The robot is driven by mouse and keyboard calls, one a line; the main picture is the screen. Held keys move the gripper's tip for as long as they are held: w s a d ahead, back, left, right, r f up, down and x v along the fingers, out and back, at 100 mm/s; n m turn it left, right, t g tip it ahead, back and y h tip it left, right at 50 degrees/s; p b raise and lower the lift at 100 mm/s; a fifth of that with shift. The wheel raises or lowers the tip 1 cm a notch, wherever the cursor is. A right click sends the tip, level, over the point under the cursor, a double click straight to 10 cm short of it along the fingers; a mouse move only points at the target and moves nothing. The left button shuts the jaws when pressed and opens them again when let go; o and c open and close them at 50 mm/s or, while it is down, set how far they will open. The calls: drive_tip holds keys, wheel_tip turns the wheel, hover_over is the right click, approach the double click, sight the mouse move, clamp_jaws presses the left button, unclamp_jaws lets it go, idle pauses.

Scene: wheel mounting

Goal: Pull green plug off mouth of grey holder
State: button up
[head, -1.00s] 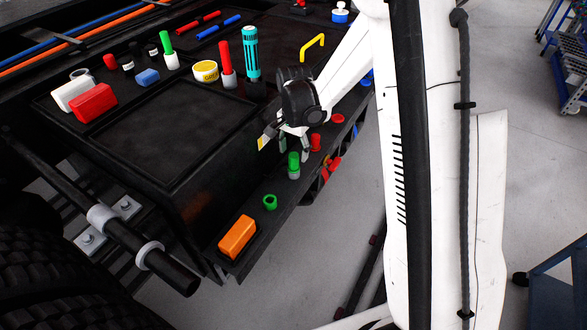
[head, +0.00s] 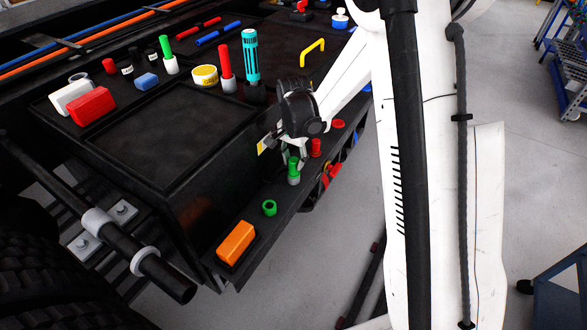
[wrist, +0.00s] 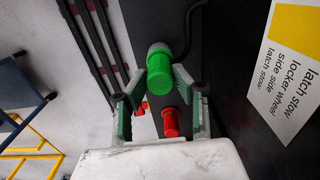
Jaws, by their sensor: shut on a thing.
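The green plug (head: 293,166) sits on the mouth of the grey holder (head: 294,180), which stands upright on the dark side ledge. In the wrist view the green plug (wrist: 160,76) is between my fingertips, with the pale grey rim of the holder (wrist: 159,47) just beyond it. My gripper (head: 293,163) is shut on the green plug; its two fingers also show in the wrist view (wrist: 158,82), one on each side. The plug and holder look in line and together. The holder's lower part is hidden in the wrist view.
A red plug (head: 316,148) stands close behind on the same ledge. A green ring (head: 269,208) and an orange block (head: 236,243) lie nearer the front. The dark cabinet wall with a yellow-and-white label (wrist: 290,75) is close beside my gripper.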

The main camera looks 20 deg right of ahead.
clamp_jaws()
drive_tip(key=shift+r+p, duration=0.6)
drive_tip(key=shift+r, duration=0.8)
drive_tip(key=shift+r+p, duration=1.2)
drive_tip(key=shift+r, duration=1.2)
drive_tip(key=s+f+n, duration=0.5)
drive_tip(key=f+n, duration=0.1)
drive_tip(key=n, duration=0.3)
drive_tip(key=shift+s+n, duration=0.2)
drive_tip(key=shift+n, duration=0.1)
